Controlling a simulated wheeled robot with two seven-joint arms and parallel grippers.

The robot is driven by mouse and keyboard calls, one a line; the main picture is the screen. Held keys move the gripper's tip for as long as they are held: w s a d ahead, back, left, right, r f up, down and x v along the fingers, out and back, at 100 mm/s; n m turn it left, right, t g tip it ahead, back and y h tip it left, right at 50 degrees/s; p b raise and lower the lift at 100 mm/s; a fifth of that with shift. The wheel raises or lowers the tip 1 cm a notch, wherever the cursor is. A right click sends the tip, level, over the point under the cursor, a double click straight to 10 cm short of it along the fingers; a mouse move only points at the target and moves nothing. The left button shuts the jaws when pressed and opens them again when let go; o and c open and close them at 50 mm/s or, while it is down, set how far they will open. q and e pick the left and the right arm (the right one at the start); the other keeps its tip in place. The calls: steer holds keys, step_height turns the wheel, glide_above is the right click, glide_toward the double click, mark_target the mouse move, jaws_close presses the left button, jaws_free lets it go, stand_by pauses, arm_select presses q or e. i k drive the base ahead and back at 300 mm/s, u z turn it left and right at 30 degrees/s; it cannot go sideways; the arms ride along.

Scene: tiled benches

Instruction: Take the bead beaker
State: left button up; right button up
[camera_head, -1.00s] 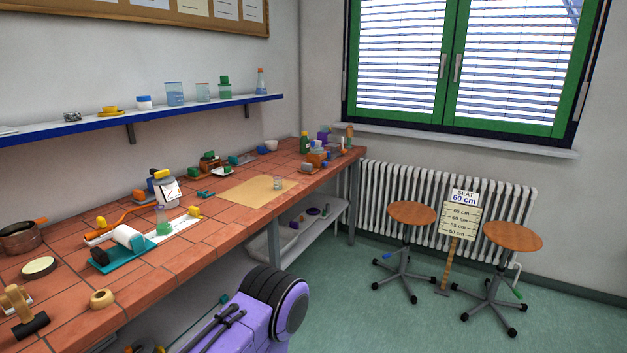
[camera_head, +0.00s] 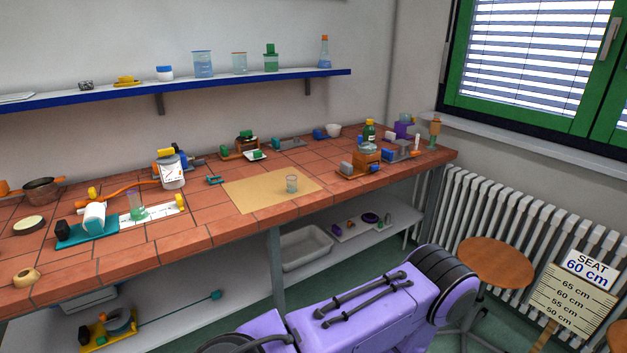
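A small clear glass beaker (camera_head: 291,184) stands upright on a tan mat (camera_head: 250,199) on the tiled bench; I cannot make out beads in it. A clear glass vessel with green contents (camera_head: 137,207) stands on a white strip farther left on the bench. More beakers stand on the wall shelf: a bluish one (camera_head: 203,64) and a clear one with an orange rim (camera_head: 239,63). A purple link of my own arm crosses the bottom of the view, in front of the bench. Neither gripper is in view.
The tiled bench (camera_head: 225,233) runs along the wall, with a lower shelf holding a grey tray (camera_head: 306,250). A white-labelled jar (camera_head: 172,171) stands left of the mat, an orange-brown device (camera_head: 366,157) to its right. A stool (camera_head: 495,262) and sign (camera_head: 572,290) stand right.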

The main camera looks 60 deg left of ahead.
mark_target(292, 184)
steer(key=u, duration=0.35)
steer(key=i, duration=1)
steer(key=u, duration=1.6)
steer(key=i, duration=0.85)
steer(key=u, duration=0.8)
